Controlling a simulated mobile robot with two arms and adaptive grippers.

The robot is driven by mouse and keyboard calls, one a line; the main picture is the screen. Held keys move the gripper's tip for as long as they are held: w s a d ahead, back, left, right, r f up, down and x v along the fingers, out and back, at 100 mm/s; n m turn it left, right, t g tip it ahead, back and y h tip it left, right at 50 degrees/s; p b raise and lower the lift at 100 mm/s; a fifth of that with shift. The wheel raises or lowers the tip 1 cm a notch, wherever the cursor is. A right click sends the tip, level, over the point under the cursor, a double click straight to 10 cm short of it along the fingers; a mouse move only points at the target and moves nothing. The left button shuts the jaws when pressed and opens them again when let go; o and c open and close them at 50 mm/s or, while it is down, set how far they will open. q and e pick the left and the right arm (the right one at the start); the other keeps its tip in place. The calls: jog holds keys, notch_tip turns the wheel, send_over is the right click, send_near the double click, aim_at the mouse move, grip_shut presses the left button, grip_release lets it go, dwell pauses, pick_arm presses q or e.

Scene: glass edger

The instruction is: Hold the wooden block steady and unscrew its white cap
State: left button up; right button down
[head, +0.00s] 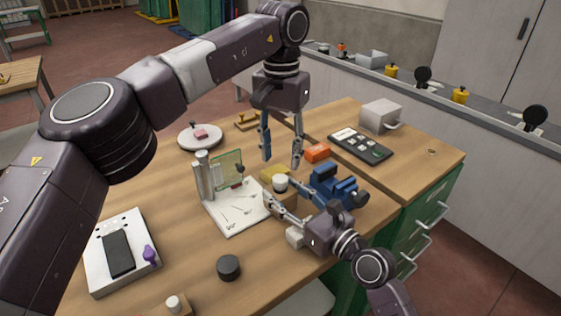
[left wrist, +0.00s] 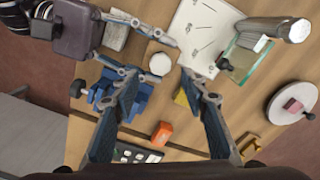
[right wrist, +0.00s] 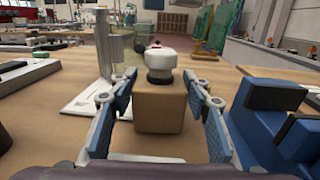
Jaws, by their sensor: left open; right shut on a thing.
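The wooden block (right wrist: 160,110) stands upright in the right wrist view, with its round white cap (right wrist: 160,62) on top. My right gripper (right wrist: 160,92) has one finger on each side of the block and is shut on it. In the head view the right gripper (head: 285,203) comes from the lower right, and the cap (head: 280,181) shows above its fingers. My left gripper (head: 282,160) is open and empty, pointing down above and behind the cap. In the left wrist view the cap (left wrist: 160,63) lies beyond the open fingertips, near their centre line.
A blue vise (head: 335,188) stands close to the block's right. A white board with a metal post and glass pane (head: 228,170) is on its left. A yellow piece (head: 275,173) and an orange box (head: 317,152) lie behind.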

aim_at(280, 178)
pick_arm(q)
jog(key=shift+r+m, duration=0.3)
jog(key=shift+m, duration=0.2)
notch_tip(280, 178, down, 8)
jog(key=shift+a+r, duration=0.1)
jog(key=shift+r, duration=0.1)
grip_shut()
jog(key=shift+n, duration=1.7)
jog(key=shift+o, duration=0.2)
grip_release()
